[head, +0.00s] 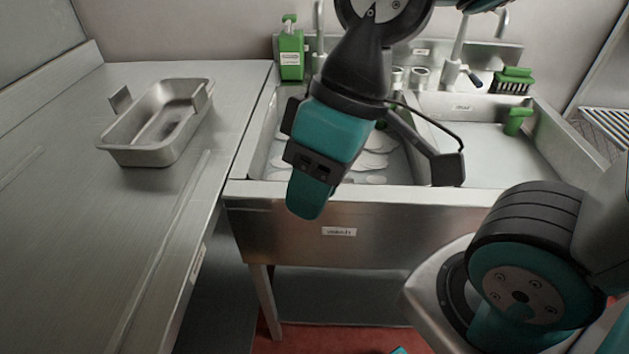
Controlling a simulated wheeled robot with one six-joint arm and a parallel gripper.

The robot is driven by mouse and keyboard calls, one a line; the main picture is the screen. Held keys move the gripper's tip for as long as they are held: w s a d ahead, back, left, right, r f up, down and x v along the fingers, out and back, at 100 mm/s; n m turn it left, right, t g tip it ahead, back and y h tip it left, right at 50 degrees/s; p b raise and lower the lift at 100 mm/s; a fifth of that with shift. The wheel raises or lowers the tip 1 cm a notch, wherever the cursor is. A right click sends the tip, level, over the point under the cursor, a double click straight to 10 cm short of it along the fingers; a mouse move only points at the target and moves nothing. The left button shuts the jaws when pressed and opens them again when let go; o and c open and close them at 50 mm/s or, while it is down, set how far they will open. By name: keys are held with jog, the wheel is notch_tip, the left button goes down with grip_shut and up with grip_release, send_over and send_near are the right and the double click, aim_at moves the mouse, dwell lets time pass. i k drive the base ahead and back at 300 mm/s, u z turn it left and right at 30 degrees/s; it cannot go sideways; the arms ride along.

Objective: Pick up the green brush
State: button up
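A green brush (513,78) with dark bristles sits at the back right rim of the sink unit, bristles downward. My gripper (307,196) hangs in front of the left basin, over the sink's front edge, with its teal fingertip end pointing down. It is well to the left of the brush and apart from it. Only one finger side shows clearly, so I cannot tell how far the fingers are apart. No object shows in the gripper.
A green soap bottle (291,52) and taps stand behind the sink. Pale plates (372,160) lie in the left basin. A metal tray (150,152) rests on the left counter.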

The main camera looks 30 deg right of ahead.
aim_at(517, 77)
jog(key=z, duration=1.8)
